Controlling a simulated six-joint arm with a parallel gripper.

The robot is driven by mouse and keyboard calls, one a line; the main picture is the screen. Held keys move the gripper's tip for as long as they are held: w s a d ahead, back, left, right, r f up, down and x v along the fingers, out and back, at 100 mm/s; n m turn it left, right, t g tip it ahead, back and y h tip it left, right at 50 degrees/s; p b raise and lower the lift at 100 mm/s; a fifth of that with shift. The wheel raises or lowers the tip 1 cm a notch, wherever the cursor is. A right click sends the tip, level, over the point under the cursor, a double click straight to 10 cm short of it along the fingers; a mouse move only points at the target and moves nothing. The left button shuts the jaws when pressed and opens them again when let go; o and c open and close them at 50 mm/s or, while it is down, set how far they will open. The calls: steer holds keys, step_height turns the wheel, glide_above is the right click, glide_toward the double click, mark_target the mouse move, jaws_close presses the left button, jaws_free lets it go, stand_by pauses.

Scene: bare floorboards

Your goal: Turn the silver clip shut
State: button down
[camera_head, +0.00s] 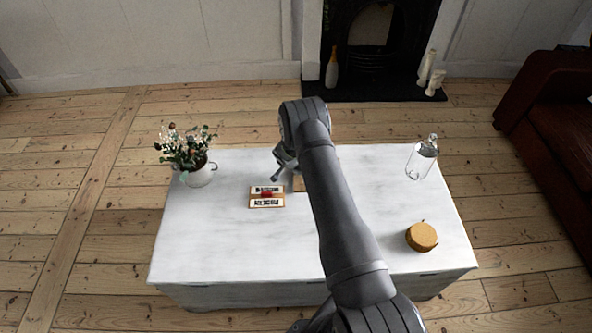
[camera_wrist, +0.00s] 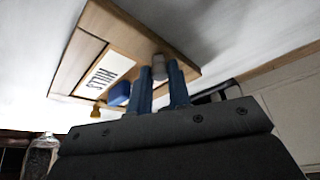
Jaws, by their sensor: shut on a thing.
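The silver clip (camera_wrist: 158,65) shows in the wrist view as a small grey rounded piece at the edge of a wooden board (camera_wrist: 150,47). My gripper (camera_wrist: 160,78) has its two blue-looking fingers on either side of the clip and is shut on it. The fingers hide part of the clip, so I cannot tell how far it is turned. In the head view my gripper (camera_head: 276,179) is low over the white table, beside the board (camera_head: 299,183), which my arm mostly covers.
On the white table (camera_head: 225,250) are a small panel with a red piece (camera_head: 267,201), a potted plant (camera_head: 198,175), a glass bottle (camera_head: 421,162) and a round tan-lidded object (camera_head: 421,237).

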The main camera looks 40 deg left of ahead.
steer(key=m+h, duration=0.1)
steer(key=m, duration=0.3)
steer(key=shift+a+m+h, duration=0.15)
steer(key=shift+m+h, duration=0.15)
steer(key=shift+h, duration=0.1)
steer(key=shift+a+m+g+h, duration=0.15)
steer(key=shift+m+h, duration=0.25)
steer(key=shift+m, duration=0.6)
steer(key=shift+d+m+g+h, duration=0.15)
steer(key=shift+m+h, duration=0.25)
steer(key=shift+m, duration=0.6)
steer(key=shift+a, duration=0.1)
steer(key=c, duration=1.3)
jaws_free()
steer(key=shift+c, duration=0.2)
steer(key=v, duration=1.7)
steer(key=shift+a, duration=0.1)
